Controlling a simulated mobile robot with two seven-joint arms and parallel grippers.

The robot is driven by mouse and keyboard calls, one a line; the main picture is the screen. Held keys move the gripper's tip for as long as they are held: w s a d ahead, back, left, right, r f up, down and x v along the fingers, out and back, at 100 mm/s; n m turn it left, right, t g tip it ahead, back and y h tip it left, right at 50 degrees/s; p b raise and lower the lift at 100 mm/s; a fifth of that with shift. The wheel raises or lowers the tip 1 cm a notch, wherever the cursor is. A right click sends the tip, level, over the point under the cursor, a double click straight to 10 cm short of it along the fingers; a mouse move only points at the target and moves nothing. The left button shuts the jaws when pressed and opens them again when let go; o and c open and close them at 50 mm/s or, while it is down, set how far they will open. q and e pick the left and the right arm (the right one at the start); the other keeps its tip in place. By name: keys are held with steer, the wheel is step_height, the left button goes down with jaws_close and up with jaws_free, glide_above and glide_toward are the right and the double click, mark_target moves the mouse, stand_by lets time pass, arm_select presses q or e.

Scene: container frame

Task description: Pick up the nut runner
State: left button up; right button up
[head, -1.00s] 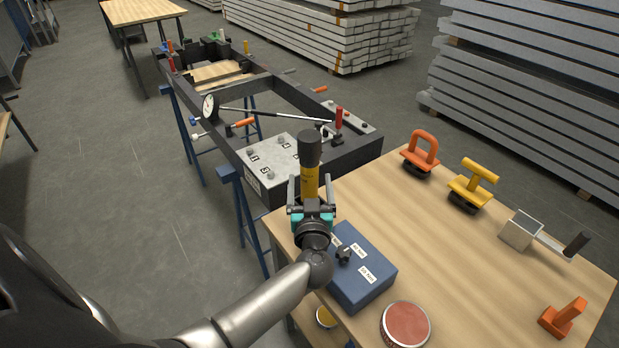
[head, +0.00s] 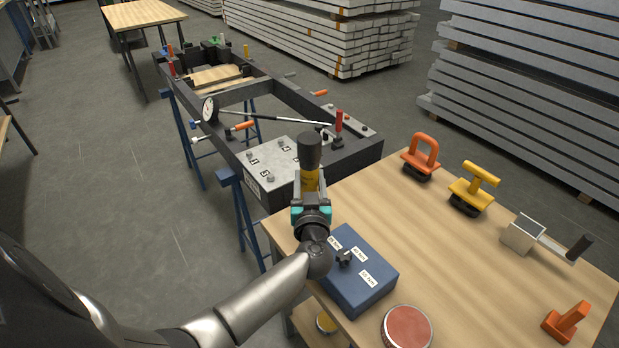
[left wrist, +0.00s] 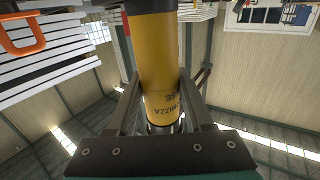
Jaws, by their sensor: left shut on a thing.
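The nut runner (head: 310,152) is a yellow cylinder with a black end. In the head view it stands roughly upright, above the near left edge of the workbench, with the black end on top. My left gripper (head: 310,188) is shut on its yellow body. In the left wrist view the yellow body of the nut runner (left wrist: 161,65) lies between the two fingers of my left gripper (left wrist: 163,108). Its lower part is partly hidden by my gripper in the head view. My right gripper is in neither view.
A blue box (head: 362,290) with white labels lies on the wooden workbench (head: 455,255), near a red round tin (head: 407,327). Orange (head: 420,155) and yellow (head: 473,190) handled tools stand farther back. A dark frame (head: 345,155) with a gauge stands behind. The bench middle is clear.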

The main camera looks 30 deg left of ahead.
arm_select(q)
jaws_close()
steer(key=shift+r, duration=0.2)
stand_by(0.3)
steer(key=shift+r, duration=0.1)
